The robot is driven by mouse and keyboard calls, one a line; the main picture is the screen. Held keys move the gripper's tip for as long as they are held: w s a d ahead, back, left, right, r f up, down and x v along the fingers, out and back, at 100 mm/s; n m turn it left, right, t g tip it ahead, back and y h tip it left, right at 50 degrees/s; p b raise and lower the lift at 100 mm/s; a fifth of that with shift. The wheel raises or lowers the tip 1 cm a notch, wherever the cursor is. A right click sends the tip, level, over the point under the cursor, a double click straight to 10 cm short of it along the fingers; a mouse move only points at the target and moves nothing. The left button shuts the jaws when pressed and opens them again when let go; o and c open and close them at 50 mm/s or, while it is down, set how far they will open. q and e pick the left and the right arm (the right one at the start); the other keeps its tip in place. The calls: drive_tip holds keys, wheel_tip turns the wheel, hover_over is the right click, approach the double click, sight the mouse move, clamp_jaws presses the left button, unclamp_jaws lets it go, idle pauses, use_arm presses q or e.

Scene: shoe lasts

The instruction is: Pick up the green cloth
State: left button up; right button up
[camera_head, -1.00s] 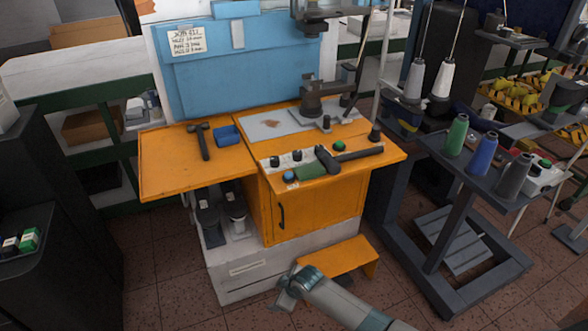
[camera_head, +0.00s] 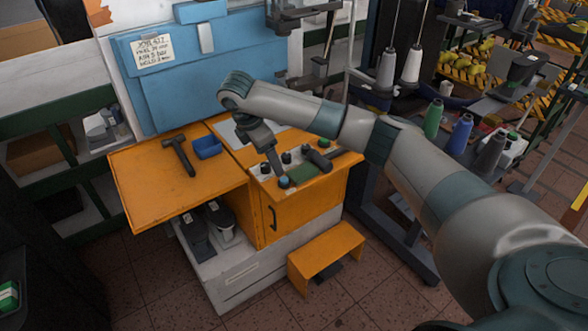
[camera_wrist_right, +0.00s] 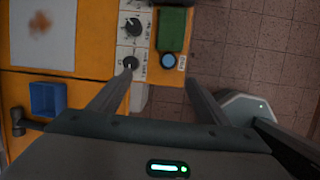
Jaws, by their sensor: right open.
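The green cloth (camera_head: 304,174) lies at the front edge of the orange workbench, partly hidden by my right gripper and a dark-headed tool (camera_head: 320,160). In the right wrist view the cloth (camera_wrist_right: 173,30) lies beyond the fingertips, just past a blue button. My right gripper (camera_head: 279,175) points down over the bench front, close to the cloth's left end. In the right wrist view its fingers (camera_wrist_right: 158,78) are spread apart with nothing between them held. My left gripper is not in view.
A hammer (camera_head: 180,155) and a blue tray (camera_head: 207,147) sit on the left bench top. An orange step (camera_head: 327,250) stands below. Thread cones (camera_head: 461,133) stand right.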

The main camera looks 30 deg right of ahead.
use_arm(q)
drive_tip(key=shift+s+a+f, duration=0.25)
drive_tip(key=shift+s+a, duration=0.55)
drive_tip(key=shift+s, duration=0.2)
use_arm(e)
drive_tip(key=d+r+h, duration=0.1)
drive_tip(key=d+r, duration=0.2)
drive_tip(key=r, duration=0.4)
drive_tip(key=shift+w+d+g, duration=0.15)
drive_tip(key=shift+d+g, duration=0.15)
drive_tip(key=p, duration=0.3)
approach(302, 170)
drive_tip(key=shift+w+d+f, duration=0.1)
drive_tip(key=shift+w+f, duration=0.1)
drive_tip(key=shift+f, duration=0.3)
drive_tip(key=shift+w+f, duration=0.2)
drive_tip(key=shift+f, duration=0.35)
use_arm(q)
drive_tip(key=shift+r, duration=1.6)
use_arm(e)
drive_tip(key=shift+d+f, duration=0.15)
drive_tip(key=shift+f, duration=0.35)
